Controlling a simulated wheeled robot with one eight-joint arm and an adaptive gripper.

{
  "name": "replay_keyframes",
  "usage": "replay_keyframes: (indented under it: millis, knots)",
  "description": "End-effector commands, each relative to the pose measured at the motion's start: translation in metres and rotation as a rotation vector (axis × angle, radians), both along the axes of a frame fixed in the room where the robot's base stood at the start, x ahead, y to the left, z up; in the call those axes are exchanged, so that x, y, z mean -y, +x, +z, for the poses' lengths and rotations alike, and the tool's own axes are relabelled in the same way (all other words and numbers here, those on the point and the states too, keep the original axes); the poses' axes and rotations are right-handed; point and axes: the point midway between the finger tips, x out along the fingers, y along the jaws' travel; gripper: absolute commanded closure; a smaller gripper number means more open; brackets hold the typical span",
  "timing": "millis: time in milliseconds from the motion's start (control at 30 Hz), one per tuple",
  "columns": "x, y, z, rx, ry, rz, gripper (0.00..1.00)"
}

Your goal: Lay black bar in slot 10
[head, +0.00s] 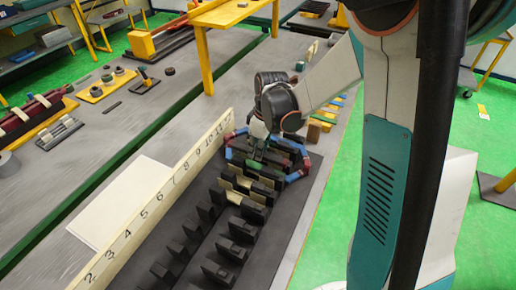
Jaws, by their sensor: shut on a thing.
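A slotted black fixture (180,247) lies along a cream number board (150,208) whose figures run from 2 at the near end to about 11 at the far end. Slot 10 is by the far figures, and my arm and gripper largely cover it. My gripper (264,160), with blue, red and green finger parts, is low over the far end of the fixture, its fingers spread to both sides. It is shut on a dark piece, taken as the black bar, which is mostly hidden between the fingers. I cannot tell whether the bar touches the slot.
Cream pieces (235,182) and dark pieces sit in slots just nearer than my gripper. Coloured blocks (323,119) lie beyond it at the right edge. A white sheet (118,202) lies left of the board. A yellow stand (215,20) rises behind.

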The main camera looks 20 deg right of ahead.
Motion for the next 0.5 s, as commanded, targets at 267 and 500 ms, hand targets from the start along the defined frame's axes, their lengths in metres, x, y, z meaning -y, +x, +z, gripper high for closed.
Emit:
replay_keyframes:
  millis: [267, 500]
  knots:
    - [0.000, 0.000, -0.008, 0.000, 0.000, 0.000, 1.00]
    - [0.000, 0.000, -0.014, 0.000, 0.000, 0.000, 1.00]
